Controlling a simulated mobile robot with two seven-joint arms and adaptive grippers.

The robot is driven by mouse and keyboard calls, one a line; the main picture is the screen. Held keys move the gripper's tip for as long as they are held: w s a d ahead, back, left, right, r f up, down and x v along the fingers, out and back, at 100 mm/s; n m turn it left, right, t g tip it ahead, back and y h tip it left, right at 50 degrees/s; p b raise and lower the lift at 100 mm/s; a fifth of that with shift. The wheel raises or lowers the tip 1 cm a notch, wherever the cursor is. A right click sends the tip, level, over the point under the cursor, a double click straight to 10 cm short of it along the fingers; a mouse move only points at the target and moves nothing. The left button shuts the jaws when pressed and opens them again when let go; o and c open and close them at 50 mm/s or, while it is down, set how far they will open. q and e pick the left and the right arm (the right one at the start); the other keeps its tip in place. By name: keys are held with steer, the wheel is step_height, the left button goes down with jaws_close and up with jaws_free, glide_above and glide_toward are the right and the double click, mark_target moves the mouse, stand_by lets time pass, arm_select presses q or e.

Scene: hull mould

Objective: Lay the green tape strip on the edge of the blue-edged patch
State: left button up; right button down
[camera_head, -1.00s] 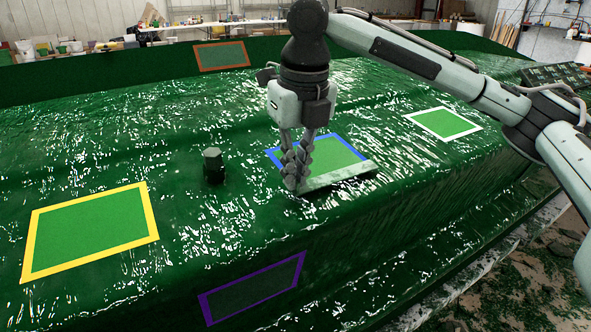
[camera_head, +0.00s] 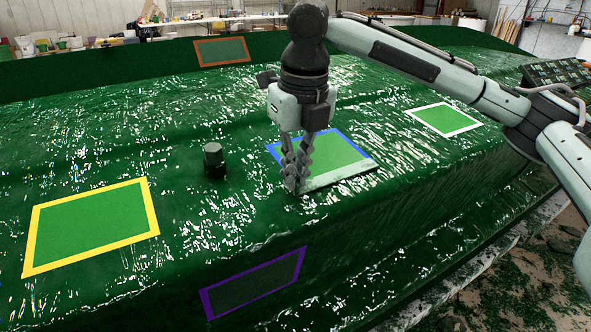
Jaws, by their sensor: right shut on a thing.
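The blue-edged patch (camera_head: 330,150) is on the upper surface of the green hull mould, right of the middle. Its blue border shows at the far and left sides. The tape strip (camera_head: 345,174), pale green, lies along the near edge of this patch and covers the border there. My right gripper (camera_head: 294,188) points down at the left end of the strip, its fingers shut on that end. The fingers hide the patch's near left corner. My left gripper is not in view.
Other patches lie on the mould: yellow-edged (camera_head: 92,225) at left, white-edged (camera_head: 443,120) at right, purple-edged (camera_head: 252,284) on the near side face, orange-edged (camera_head: 222,52) at the back. A dark green knob (camera_head: 214,160) stands left of my right gripper.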

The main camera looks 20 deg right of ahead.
stand_by(0.3)
steer(key=c, duration=1.6)
jaws_free()
steer(key=o, duration=0.5)
steer(key=shift+o, duration=0.2)
steer(key=shift+s+d+r, duration=0.1)
steer(key=shift+s+r, duration=0.1)
steer(key=shift+r, duration=0.95)
steer(key=shift+s+a+r, duration=0.1)
steer(key=shift+s+r, duration=0.05)
steer(key=shift+r, duration=1)
steer(key=shift+s+d+r, duration=0.1)
steer(key=shift+s+r, duration=0.1)
steer(key=shift+r, duration=0.95)
